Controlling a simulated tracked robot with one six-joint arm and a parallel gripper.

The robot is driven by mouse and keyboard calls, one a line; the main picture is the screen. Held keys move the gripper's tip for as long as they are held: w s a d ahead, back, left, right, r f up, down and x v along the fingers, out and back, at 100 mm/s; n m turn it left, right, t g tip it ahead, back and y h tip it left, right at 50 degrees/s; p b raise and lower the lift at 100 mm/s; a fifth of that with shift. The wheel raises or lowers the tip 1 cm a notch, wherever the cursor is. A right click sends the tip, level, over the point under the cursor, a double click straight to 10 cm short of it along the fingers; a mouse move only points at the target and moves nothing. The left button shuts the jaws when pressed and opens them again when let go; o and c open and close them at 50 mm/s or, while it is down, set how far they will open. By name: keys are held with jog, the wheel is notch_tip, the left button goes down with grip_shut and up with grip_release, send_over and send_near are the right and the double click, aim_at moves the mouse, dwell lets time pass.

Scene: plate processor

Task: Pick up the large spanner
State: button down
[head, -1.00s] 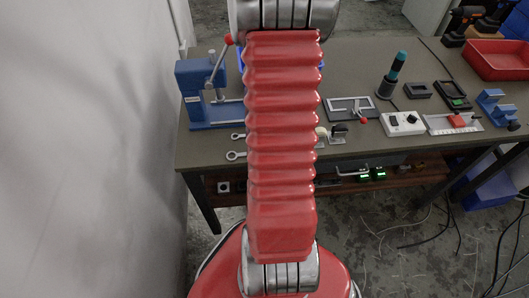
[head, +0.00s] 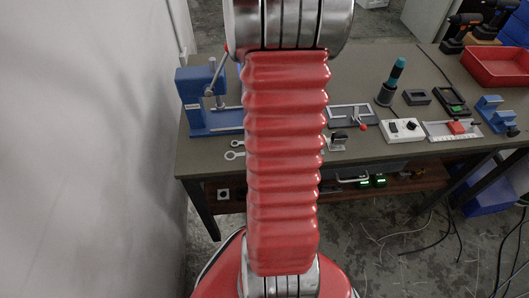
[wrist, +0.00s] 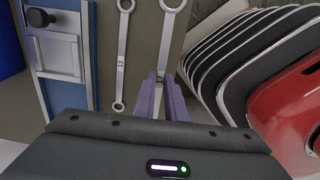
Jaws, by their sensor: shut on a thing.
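The large spanner (wrist: 166,45) is a steel ring spanner, seen in the wrist view with its big ring at the top edge. My gripper (wrist: 159,80) has its two purple fingers shut on its shaft. The spanner's lower end is hidden between the fingers. In the head view the ring of the large spanner (head: 234,155) shows left of my red arm. It appears slightly above the bench, though the height is hard to judge. My gripper is hidden behind the arm there. A smaller spanner (wrist: 122,55) lies beside it to the left, apart from the fingers.
A blue lever press (head: 210,105) stands on the bench (head: 195,157) behind the spanners. A toggle clamp (head: 337,140), a white control box (head: 402,129) and a red tray (head: 495,66) are to the right. A wall is close on the left.

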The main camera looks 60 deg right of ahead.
notch_tip(320, 180, up, 6)
dwell(0.4)
dwell(0.4)
